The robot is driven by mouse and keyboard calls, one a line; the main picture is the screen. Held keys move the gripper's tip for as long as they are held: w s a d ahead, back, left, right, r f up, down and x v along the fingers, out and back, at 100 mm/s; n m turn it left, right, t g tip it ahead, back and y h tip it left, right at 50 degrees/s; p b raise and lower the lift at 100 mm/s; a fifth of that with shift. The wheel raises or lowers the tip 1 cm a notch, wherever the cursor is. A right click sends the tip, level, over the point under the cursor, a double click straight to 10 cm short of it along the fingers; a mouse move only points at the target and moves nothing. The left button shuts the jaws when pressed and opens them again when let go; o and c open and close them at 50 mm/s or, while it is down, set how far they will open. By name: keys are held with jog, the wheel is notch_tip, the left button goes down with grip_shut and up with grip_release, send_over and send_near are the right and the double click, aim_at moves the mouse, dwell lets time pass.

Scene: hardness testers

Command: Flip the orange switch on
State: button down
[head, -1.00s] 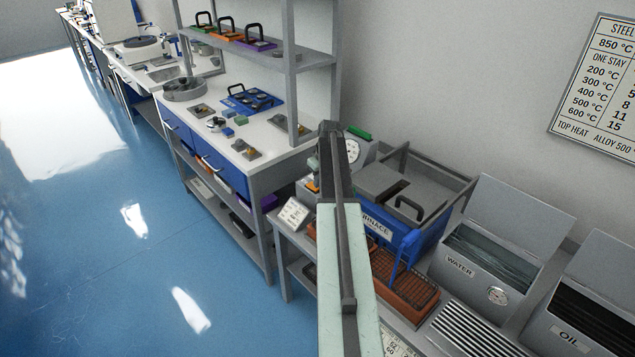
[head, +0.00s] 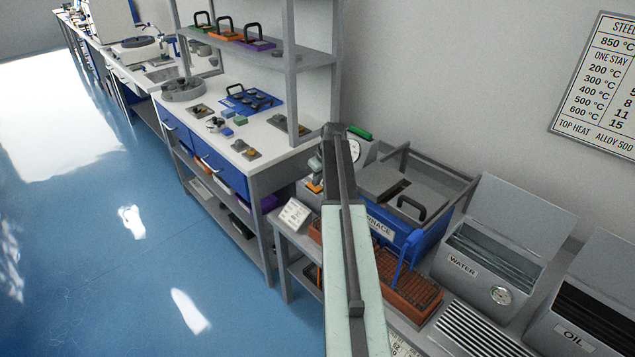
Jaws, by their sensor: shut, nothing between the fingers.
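A small orange part (head: 315,186), which may be the orange switch, shows low on a grey tester, just left of my arm. It is partly covered and too small to tell its position. The tester has a round white dial (head: 355,149) and a green part on top, and my arm hides its middle. My gripper (head: 335,131), at the dark far end of my pale green arm, is shut and empty. It overlaps the tester in the picture; I cannot tell whether it touches it.
Right of my arm stand a blue furnace (head: 408,240), an orange-brown rack (head: 412,296), a water tank (head: 488,262) and an oil tank (head: 590,310). A white card (head: 294,213) stands at the bench's left end. A shelved workbench (head: 270,146) lies behind. Blue floor at left is clear.

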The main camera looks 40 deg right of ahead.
aim_at(318, 189)
jog(key=shift+r+p, duration=0.55)
jog(key=p+v, duration=0.4)
jog(key=shift+w+a+r+p, duration=0.1)
jog(key=shift+w+r+p, duration=0.15)
jog(key=shift+r+p, duration=0.15)
jog(key=s+p+v, duration=0.1)
jog(key=p+v, duration=0.6)
jog(key=v, duration=0.1)
jog(key=shift+s+f, duration=0.2)
jog(key=shift+s, duration=0.2)
